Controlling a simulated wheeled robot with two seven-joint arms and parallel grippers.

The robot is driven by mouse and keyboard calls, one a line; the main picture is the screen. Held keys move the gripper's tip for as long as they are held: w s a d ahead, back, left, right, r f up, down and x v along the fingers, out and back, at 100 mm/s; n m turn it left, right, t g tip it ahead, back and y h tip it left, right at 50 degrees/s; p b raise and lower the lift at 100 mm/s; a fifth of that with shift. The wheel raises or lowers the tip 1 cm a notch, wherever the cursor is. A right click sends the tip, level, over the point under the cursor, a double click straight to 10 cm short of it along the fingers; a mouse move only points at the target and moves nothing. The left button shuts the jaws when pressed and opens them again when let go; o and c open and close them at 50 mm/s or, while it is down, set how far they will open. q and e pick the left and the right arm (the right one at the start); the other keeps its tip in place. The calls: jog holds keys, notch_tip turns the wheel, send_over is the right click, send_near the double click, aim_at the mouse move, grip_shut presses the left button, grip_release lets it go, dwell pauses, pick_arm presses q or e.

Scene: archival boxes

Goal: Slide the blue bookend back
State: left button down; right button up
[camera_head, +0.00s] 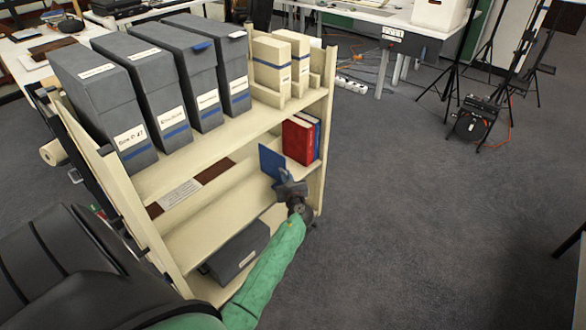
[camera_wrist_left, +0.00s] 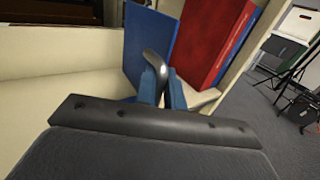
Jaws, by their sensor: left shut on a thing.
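The blue bookend (camera_head: 272,162) stands upright on the middle shelf of the cream cart, just left of a red book (camera_head: 298,140) and a blue book (camera_head: 317,137). In the left wrist view the bookend (camera_wrist_left: 150,42) is a flat blue plate, with the red book (camera_wrist_left: 210,40) to its right. My left gripper (camera_head: 288,188) reaches in from the front of the shelf and is shut at the bookend's front lower part. In the left wrist view its fingers (camera_wrist_left: 160,85) close on a blue piece, partly hidden by them. My right gripper is not in view.
Grey boxes (camera_head: 185,75) and cream file holders (camera_head: 272,65) fill the top shelf. A dark box (camera_head: 238,250) lies on the bottom shelf.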

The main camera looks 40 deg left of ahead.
pick_arm(q)
jog(key=shift+s, duration=0.3)
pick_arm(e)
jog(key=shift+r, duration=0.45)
pick_arm(q)
jog(key=c, duration=1.6)
grip_release()
